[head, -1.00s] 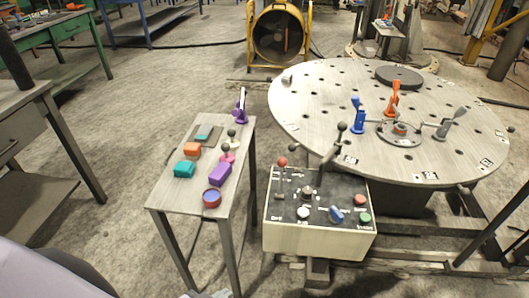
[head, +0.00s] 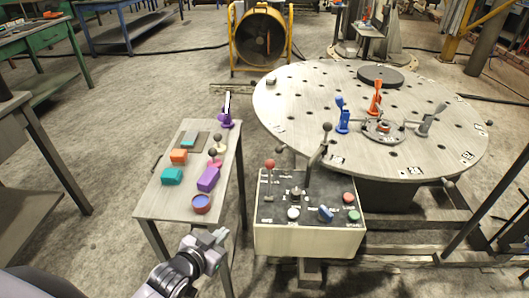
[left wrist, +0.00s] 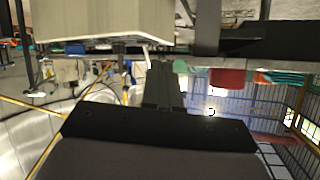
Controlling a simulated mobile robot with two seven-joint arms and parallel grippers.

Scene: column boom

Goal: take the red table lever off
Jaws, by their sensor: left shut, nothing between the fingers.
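A lever with a red ball knob (head: 270,164) stands upright at the left rear of the control box (head: 308,242). An orange-red toggle clamp (head: 376,98) stands on the round table (head: 300,110), beside a blue one (head: 342,115) and a grey one (head: 430,120). My left gripper (head: 220,238) is shut and empty, low in front of the side table and left of the control box, apart from both. In the left wrist view its dark fingers (left wrist: 163,85) are together, with the pale box (left wrist: 100,20) above. My right gripper is out of view.
A longer black-knobbed lever (head: 318,148) rises behind the box.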

